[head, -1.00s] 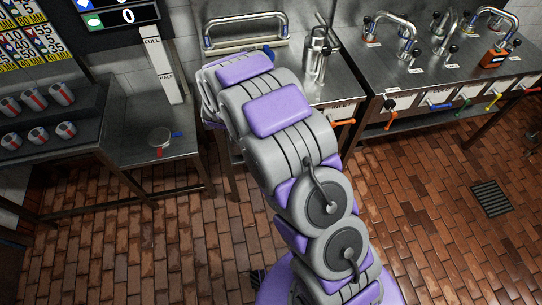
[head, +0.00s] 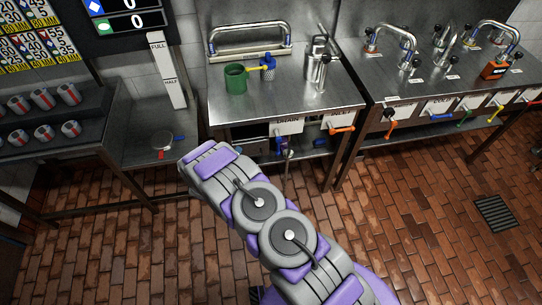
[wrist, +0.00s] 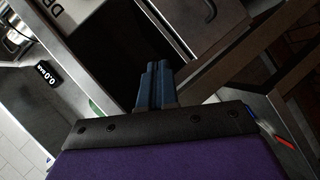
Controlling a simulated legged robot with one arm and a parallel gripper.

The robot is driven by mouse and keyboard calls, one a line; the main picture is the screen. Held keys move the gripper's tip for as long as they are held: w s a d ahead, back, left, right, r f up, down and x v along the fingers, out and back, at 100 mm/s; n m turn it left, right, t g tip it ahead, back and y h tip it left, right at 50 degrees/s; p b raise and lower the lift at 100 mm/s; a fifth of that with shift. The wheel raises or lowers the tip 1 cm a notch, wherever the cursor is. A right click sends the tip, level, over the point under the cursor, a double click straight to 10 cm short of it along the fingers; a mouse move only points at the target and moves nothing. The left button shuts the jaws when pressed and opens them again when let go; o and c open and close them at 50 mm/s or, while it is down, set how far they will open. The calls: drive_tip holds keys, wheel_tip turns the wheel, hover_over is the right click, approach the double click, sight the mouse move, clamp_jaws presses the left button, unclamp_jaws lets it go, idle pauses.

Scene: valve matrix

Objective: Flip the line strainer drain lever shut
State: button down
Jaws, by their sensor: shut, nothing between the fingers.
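In the head view, a steel counter carries a white label (head: 289,127) on its front edge, its lettering too small to read surely. A small blue lever (head: 279,145) hangs under that label, and I cannot tell surely that it is the strainer drain lever. In the wrist view, my gripper (wrist: 155,68) has its blue fingers shut together and empty, pointing toward a dark gap under a metal edge. A white label with black letters (wrist: 52,5) is cut off at the top left. No lever shows clearly there. In the head view my gripper is hidden behind my arm.
A green can (head: 235,78) and a blue strainer-like piece with a yellow part (head: 267,68) stand on the counter. An orange lever (head: 342,129) sits to the right of the blue one. Brick floor lies in front.

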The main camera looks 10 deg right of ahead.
sight(278, 148)
drive_tip(key=s+d+f+n+t+h, duration=0.2)
drive_tip(key=s+d+f+n+h, duration=0.1)
drive_tip(key=s, duration=0.5)
wheel_tip(278, 148, down, 4)
drive_tip(key=shift+d+r+h+b, duration=0.15)
drive_tip(key=shift+d+h+b, duration=0.4)
drive_tip(key=shift+d, duration=0.6)
drive_tip(key=s+d+b+x, duration=0.1)
drive_tip(key=d+b+x, duration=0.1)
drive_tip(key=x, duration=1)
drive_tip(key=shift+d+r+b, duration=0.2)
drive_tip(key=shift+d+b, duration=0.15)
drive_tip(key=shift+d, duration=0.15)
drive_tip(key=shift+f, duration=0.15)
